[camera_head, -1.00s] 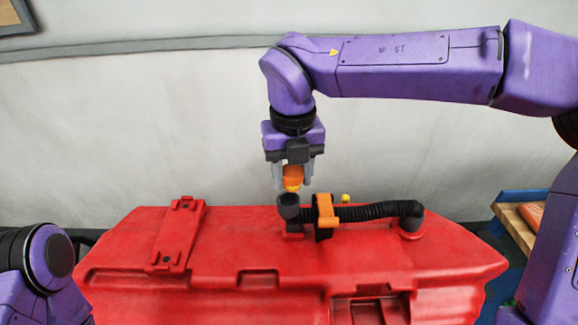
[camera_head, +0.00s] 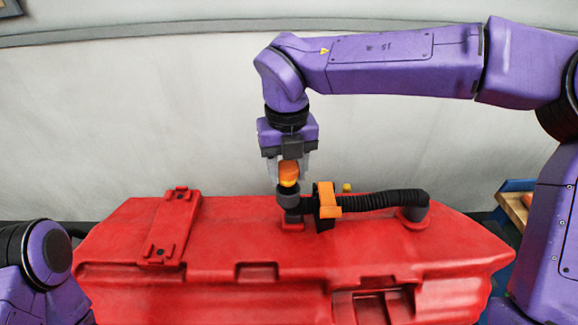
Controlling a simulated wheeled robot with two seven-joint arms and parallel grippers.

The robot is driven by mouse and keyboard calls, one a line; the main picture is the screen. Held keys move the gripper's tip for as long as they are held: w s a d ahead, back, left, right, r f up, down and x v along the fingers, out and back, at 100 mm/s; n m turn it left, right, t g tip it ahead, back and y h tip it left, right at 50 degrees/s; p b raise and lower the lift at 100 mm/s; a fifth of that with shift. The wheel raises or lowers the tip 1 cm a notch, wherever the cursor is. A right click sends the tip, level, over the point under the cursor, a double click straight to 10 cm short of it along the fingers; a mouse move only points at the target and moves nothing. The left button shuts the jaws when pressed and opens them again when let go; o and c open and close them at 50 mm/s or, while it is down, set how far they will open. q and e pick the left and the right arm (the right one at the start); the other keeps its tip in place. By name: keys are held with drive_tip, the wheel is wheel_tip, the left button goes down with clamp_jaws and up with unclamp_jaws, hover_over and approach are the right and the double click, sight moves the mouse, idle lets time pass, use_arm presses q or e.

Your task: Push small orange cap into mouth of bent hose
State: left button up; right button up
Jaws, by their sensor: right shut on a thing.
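The small orange cap (camera_head: 288,174) is between the fingers of my right gripper (camera_head: 289,172), which is shut on it and points straight down. The bent hose (camera_head: 370,201) is black and ribbed and lies along the top of the red tank (camera_head: 225,240). Its mouth (camera_head: 288,198) faces up at the hose's left end. The cap's lower end is right at the mouth, directly above it; whether it touches or has entered cannot be told. My left gripper is out of view; only part of that arm shows at the lower left.
An orange clamp (camera_head: 327,200) holds the hose just right of its mouth. A small yellow knob (camera_head: 347,188) shows behind the hose. A raised red bracket (camera_head: 173,226) is on the tank's left. A wooden-topped blue table (camera_head: 515,208) stands at right, behind my right arm.

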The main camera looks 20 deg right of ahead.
drive_tip(key=shift+f, duration=0.15)
drive_tip(key=shift+s+f+b, duration=0.2)
drive_tip(key=shift+f+b, duration=0.3)
drive_tip(key=shift+f, duration=0.05)
drive_tip(key=shift+f, duration=0.1)
drive_tip(key=shift+f, duration=0.15)
drive_tip(key=shift+s+f, duration=0.2)
